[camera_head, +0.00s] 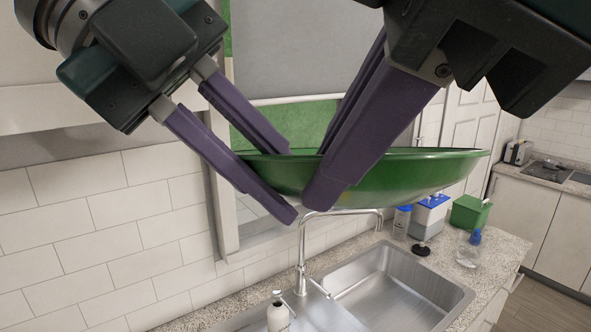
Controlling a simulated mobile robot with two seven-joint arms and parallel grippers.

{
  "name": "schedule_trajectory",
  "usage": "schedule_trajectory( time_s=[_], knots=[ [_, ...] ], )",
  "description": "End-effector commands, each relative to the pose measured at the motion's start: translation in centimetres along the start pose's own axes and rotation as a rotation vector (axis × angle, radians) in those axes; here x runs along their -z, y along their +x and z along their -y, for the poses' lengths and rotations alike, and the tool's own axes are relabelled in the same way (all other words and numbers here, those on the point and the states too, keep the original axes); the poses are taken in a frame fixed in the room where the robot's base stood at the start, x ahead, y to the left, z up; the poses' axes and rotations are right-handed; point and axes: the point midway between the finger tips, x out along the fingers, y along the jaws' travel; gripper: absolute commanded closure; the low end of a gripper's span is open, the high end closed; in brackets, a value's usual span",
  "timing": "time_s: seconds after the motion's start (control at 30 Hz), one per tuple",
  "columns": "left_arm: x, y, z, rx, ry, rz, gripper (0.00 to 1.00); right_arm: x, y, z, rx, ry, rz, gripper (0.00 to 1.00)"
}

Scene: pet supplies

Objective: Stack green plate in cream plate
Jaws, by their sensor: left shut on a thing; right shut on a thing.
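The green plate (410,178) is wide and shallow, more like a bowl, and hangs in the air above the sink. My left gripper (290,182) is shut on its left rim. My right gripper (318,180) is shut on the near rim, a little to the right, and its fingers cover part of the plate. The plate looks roughly level. The cream plate is not in view.
Below is a counter with a steel sink (390,290) and a tall faucet (302,255). A white bottle (278,317) stands at the front. A green box (469,214), a blue-lidded container (402,222) and a clear jar (468,249) stand on the right. A window and tiled wall are behind.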

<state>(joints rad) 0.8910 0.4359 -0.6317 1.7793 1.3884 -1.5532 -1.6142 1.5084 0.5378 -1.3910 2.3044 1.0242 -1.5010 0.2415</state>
Motion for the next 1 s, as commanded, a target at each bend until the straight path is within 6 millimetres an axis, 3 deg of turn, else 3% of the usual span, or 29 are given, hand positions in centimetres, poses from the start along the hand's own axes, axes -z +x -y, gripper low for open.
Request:
schedule_trajectory(
  time_s=[0.23, 0.3, 0.57, 0.83, 1.0],
  knots=[
    [0.1, -0.1, 0.3, 0.009, 0.003, 0.0, 1.0, 0.2, 0.0, 0.2, 0.007, -0.007, -0.008, 1.0],
    [0.1, -0.1, 0.4, 0.012, 0.004, -0.001, 1.0, 0.2, 0.0, 0.3, 0.007, -0.007, -0.008, 0.89],
    [0.1, -0.1, 0.2, 0.008, 0.003, 0.0, 1.0, 0.1, 0.0, 0.1, 0.004, -0.003, -0.005, 0.59],
    [0.1, -0.1, 0.2, 0.006, 0.002, 0.0, 1.0, 0.1, -0.1, 0.1, 0.002, -0.002, -0.003, 0.59],
    [0.0, -0.1, 0.2, 0.005, 0.002, 0.0, 1.0, 0.2, -1.7, 0.0, 0.0, -0.001, -0.006, 0.59]
  ],
)
